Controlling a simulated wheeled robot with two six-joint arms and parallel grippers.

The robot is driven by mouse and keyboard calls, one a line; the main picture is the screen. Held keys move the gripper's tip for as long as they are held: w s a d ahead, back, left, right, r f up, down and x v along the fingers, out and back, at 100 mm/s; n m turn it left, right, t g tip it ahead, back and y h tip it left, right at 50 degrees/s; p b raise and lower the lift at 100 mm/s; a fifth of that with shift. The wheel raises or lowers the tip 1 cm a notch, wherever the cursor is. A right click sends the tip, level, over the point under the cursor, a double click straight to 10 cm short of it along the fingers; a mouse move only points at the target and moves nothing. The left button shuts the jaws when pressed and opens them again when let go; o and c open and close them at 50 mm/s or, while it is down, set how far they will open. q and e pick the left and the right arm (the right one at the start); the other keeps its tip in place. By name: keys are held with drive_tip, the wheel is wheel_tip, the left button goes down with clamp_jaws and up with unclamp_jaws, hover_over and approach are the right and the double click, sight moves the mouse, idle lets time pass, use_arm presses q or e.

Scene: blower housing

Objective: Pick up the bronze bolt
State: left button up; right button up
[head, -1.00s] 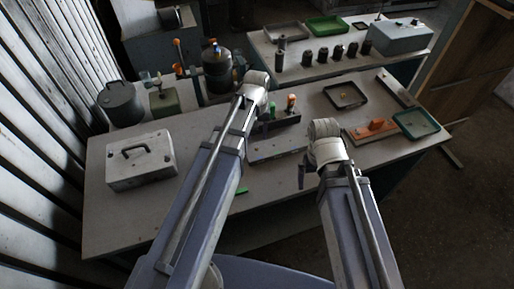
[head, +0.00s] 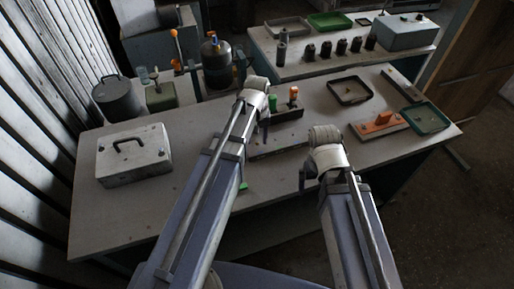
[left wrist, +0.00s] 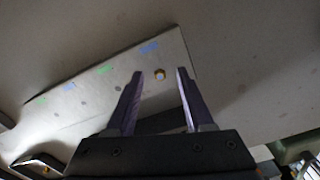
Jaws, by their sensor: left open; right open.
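The bronze bolt (left wrist: 160,74) shows in the left wrist view as a small round golden head near one end of a pale flat panel (left wrist: 120,82) with blue and green marks. My left gripper (left wrist: 160,88) is open, and the bolt appears between its two fingertips. I cannot tell how far the tips are from it. In the head view my left gripper (head: 264,118) hangs over the middle of the table, and I cannot make out the bolt there. My right gripper (head: 303,180) is open and empty near the table's front edge.
A grey case (head: 133,158) with a handle stands on the left of the table (head: 110,215). A dark rack (head: 288,113) with green and orange items is beside my left gripper. A black tray (head: 349,91), an orange block (head: 382,120) and a green tray (head: 426,118) lie right.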

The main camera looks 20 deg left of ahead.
use_arm(q)
drive_tip(key=shift+f, duration=0.25)
idle(0.6)
clamp_jaws()
idle(0.4)
